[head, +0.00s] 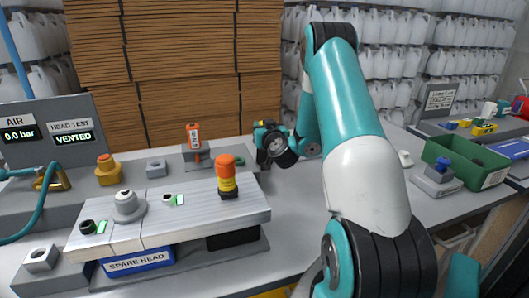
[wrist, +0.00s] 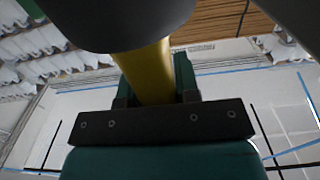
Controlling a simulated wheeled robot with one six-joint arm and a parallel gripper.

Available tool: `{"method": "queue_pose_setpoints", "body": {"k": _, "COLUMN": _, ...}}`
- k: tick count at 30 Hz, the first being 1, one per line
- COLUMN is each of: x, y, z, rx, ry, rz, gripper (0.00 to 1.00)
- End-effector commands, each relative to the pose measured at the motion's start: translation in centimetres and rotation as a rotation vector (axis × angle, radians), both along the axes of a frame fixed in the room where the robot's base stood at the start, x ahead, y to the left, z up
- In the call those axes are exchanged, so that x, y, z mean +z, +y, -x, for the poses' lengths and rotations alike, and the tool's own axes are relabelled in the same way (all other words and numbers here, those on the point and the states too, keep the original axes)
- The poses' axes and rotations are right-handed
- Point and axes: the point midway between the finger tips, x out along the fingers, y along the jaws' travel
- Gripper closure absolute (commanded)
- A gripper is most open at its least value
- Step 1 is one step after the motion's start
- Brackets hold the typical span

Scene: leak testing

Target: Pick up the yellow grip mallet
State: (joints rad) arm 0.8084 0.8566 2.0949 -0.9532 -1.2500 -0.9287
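The yellow grip mallet shows in the wrist view as a yellow handle (wrist: 150,78) between my fingers, with a large dark head (wrist: 125,22) at the top of the picture. My gripper (wrist: 153,92) is closed around the yellow handle, with a finger on either side. In the head view my gripper (head: 264,142) is above the back of the bench, right of the orange device, and small yellow parts show beside it. The wrist and arm hide most of the mallet there.
An orange device (head: 194,138) stands behind. A green bin (head: 464,162) is at the right. Grey bench (head: 290,210) lies bare beside my arm.

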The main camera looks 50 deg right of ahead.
Motion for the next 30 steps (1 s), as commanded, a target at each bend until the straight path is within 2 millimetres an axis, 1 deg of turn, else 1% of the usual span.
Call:
{"method": "queue_pose_setpoints", "body": {"k": 1, "x": 0.0, "y": 0.0, "z": 0.0, "rx": 0.0, "ry": 0.0, "rz": 0.0, "gripper": 0.89}}
{"method": "queue_pose_setpoints", "body": {"k": 2, "x": 0.0, "y": 0.0, "z": 0.0, "rx": 0.0, "ry": 0.0, "rz": 0.0, "gripper": 0.96}}
{"method": "queue_pose_setpoints", "body": {"k": 3, "x": 0.0, "y": 0.0, "z": 0.0, "rx": 0.0, "ry": 0.0, "rz": 0.0, "gripper": 1.0}}
{"method": "queue_pose_setpoints", "body": {"k": 12, "x": 0.2, "y": -0.1, "z": 0.1, "rx": -0.002, "ry": -0.002, "rz": 0.001, "gripper": 1.0}}
{"method": "queue_pose_setpoints", "body": {"k": 17, "x": 1.3, "y": -0.1, "z": 0.0, "rx": -0.001, "ry": -0.003, "rz": 0.002, "gripper": 1.0}}
{"method": "queue_pose_setpoints", "body": {"k": 20, "x": 2.9, "y": -0.1, "z": 0.0, "rx": -0.001, "ry": -0.003, "rz": 0.004, "gripper": 1.0}}
{"method": "queue_pose_setpoints", "body": {"k": 23, "x": 5.2, "y": -0.1, "z": 0.0, "rx": -0.001, "ry": -0.005, "rz": 0.005, "gripper": 1.0}}
{"method": "queue_pose_setpoints", "body": {"k": 30, "x": 12.4, "y": 0.0, "z": 0.0, "rx": 0.0, "ry": -0.005, "rz": 0.007, "gripper": 1.0}}
